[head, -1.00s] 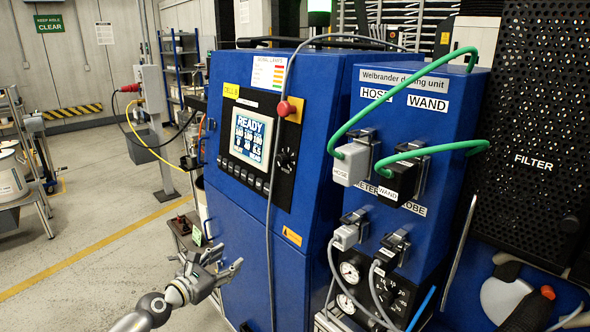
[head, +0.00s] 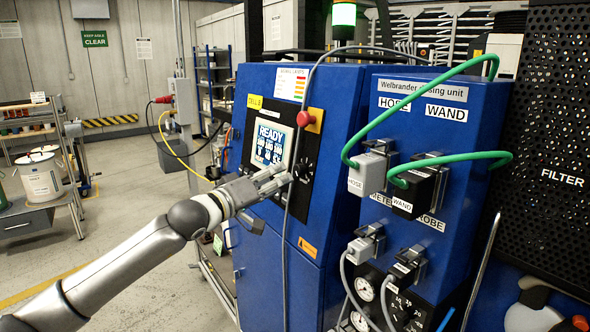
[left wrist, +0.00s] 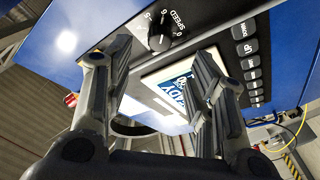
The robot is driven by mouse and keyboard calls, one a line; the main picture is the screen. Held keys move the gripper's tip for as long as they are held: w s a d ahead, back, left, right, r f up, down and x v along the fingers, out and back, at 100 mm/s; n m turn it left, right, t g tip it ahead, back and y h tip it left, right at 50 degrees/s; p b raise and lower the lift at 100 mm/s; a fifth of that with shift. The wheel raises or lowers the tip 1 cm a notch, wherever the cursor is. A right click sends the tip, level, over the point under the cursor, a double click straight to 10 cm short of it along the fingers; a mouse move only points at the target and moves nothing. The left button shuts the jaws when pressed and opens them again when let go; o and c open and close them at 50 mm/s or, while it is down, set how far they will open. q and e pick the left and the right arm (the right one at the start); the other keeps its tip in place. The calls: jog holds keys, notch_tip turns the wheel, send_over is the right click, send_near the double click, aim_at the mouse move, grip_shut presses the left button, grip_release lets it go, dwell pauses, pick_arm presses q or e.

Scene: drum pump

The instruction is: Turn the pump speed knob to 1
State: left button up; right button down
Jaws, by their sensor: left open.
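The black speed knob (left wrist: 161,36) sits on the dark control panel in the left wrist view, with white scale marks and the word SPEED beside it. Its pointer setting is too small to read surely. My left gripper (head: 276,178) is at the panel in front of the screen, just left of the knob. Its fingers (left wrist: 163,62) are apart with nothing between them, and the knob shows beyond their tips. My right gripper is not in view.
The lit READY screen (head: 269,144) is beside the knob. A red stop button (head: 305,118) is above it. The grey cable (head: 286,217) hangs down in front of the panel. Green hoses (head: 437,80) loop on the dosing unit at right. Open floor lies at left.

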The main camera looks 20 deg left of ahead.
aim_at(296, 170)
pick_arm(q)
jog(key=p+x, duration=0.2)
jog(key=x, duration=0.4)
jog(key=shift+w+d+r, duration=0.1)
jog(key=shift+d+r, duration=0.05)
jog(key=shift+p+x, duration=0.35)
jog(key=shift+x, duration=0.55)
